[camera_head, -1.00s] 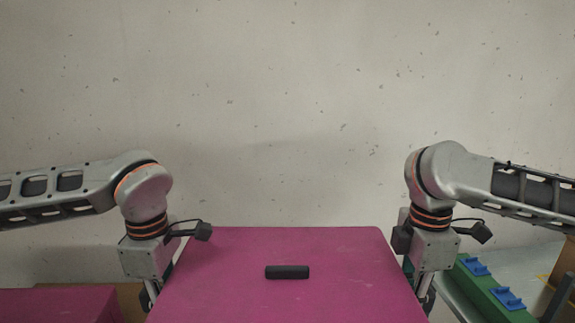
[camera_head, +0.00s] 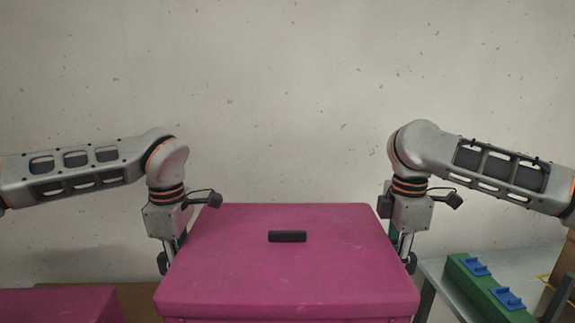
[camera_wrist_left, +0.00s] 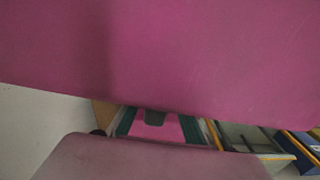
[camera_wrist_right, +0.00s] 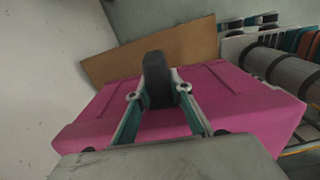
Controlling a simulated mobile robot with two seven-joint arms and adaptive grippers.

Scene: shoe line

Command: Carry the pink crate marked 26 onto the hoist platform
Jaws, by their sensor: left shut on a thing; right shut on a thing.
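A large pink crate (camera_head: 285,270) with a flat lid and a short black bar (camera_head: 287,236) on top is in front of me in the head view. My left gripper (camera_head: 170,262) is shut on its left side and my right gripper (camera_head: 408,258) on its right side. The fingertips are partly hidden by the crate's edges. Pink surface fills the upper left wrist view (camera_wrist_left: 180,50). The right wrist view shows teal finger links in front of a pink box; I cannot tell which one. No number 26 shows, and I cannot make out the hoist platform.
Another pink box (camera_head: 60,305) lies low at the left, beside a brown surface. At the right, a grey table (camera_head: 520,262) bears a green block (camera_head: 470,283) with blue parts (camera_head: 507,298). A bare speckled wall (camera_head: 290,100) stands behind the crate.

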